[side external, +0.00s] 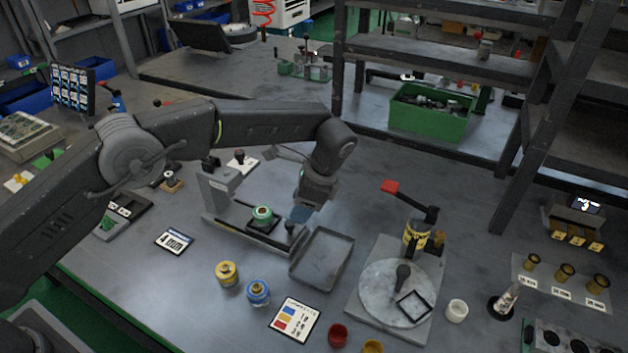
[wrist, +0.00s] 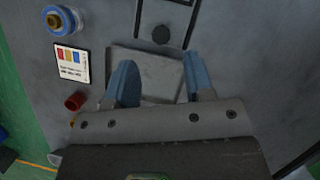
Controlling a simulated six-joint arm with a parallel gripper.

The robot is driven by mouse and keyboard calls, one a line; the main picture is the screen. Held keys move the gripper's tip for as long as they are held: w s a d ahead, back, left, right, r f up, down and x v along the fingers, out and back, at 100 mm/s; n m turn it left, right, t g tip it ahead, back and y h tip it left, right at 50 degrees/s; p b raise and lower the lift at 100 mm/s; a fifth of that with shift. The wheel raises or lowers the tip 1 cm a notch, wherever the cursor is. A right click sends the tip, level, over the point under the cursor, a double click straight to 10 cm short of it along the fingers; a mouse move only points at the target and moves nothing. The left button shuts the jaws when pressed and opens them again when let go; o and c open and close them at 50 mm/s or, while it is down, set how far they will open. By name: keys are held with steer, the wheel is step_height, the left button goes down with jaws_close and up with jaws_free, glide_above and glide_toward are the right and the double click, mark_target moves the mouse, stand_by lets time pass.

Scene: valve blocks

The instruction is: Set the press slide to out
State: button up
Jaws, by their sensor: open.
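The press (side external: 218,188) is a grey upright on a long low base near the table's middle. Its slide, a dark carriage (side external: 264,228), bears a green round part (side external: 263,212) and lies to the right of the upright. A dark knob (side external: 290,229) stands at the base's right end; in the wrist view a dark round knob (wrist: 161,34) shows on a plate at the top. My gripper (side external: 302,212) is above and right of the press, apart from the knob.
A shallow grey tray (side external: 322,258) lies right of the press, below my gripper (wrist: 160,58). A round plate with a red-handled lever (side external: 405,205) stands at right.

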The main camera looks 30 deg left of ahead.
steer(key=v, duration=0.8)
steer(key=shift+d+r, duration=0.15)
steer(key=shift+r, duration=0.05)
steer(key=s+a+r+n+t+h, duration=0.1)
steer(key=s+a+r+n, duration=0.25)
steer(key=a+r, duration=0.45)
steer(key=s+a+r+n+t+h, duration=0.2)
steer(key=s+a+r, duration=0.3)
steer(key=r, duration=0.4)
steer(key=s+a+f+n+t, duration=0.2)
steer(key=s+a+n, duration=0.2)
steer(key=s, duration=0.7)
steer(key=s+a+f+n+t+h, duration=0.1)
steer(key=s+a+f+n+t, duration=0.1)
steer(key=s, duration=0.9)
steer(key=shift+s+a+f+n, duration=0.35)
steer(key=shift+a+f+n, duration=0.4)
steer(key=shift+a+n, duration=0.2)
